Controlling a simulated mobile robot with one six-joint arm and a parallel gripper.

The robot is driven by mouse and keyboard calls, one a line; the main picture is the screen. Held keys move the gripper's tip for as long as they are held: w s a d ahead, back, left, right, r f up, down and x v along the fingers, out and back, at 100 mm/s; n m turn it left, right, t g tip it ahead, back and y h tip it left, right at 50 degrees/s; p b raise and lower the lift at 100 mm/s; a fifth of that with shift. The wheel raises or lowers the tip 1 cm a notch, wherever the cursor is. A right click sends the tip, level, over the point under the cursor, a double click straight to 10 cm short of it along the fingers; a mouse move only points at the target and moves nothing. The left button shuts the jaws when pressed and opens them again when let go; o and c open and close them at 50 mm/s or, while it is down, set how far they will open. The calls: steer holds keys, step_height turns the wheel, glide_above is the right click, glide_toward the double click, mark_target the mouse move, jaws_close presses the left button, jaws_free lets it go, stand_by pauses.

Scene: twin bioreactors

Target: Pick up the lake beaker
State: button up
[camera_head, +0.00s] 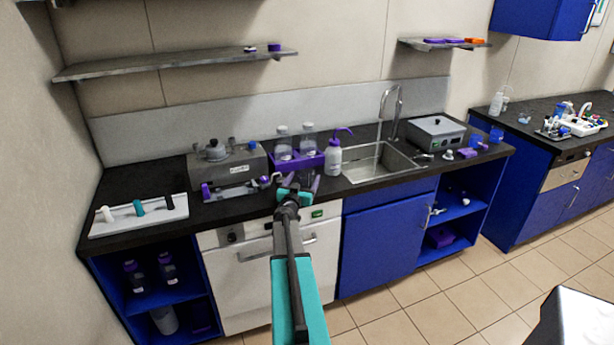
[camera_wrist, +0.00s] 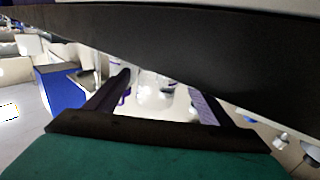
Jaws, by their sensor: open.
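I cannot tell for sure which vessel is the lake beaker; no label is readable. Two clear vessels (camera_head: 284,143) stand in a purple rack (camera_head: 274,165) on the black counter, left of the sink. My gripper (camera_head: 298,186) is in front of this rack, near the counter's front edge, and partly hides what is behind it. In the wrist view my gripper (camera_wrist: 159,90) has its two fingers spread apart. Blurred pale and clear shapes show between and beyond them; no object is clearly gripped.
A white wash bottle (camera_head: 333,157) with a purple top stands right of the rack, beside the sink (camera_head: 372,166). A grey device (camera_head: 226,165) is left of the rack. A shelf (camera_head: 170,65) hangs above.

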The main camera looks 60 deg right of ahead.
steer(key=shift+d, duration=0.1)
stand_by(0.3)
steer(key=shift+p+x, duration=0.75)
steer(key=shift+x, duration=1.8)
steer(key=shift+s+r, duration=0.1)
steer(key=shift+r, duration=0.05)
steer(key=c, duration=1.3)
steer(key=shift+r, duration=0.15)
step_height(320, 180, up, 28)
steer(key=p, duration=0.5)
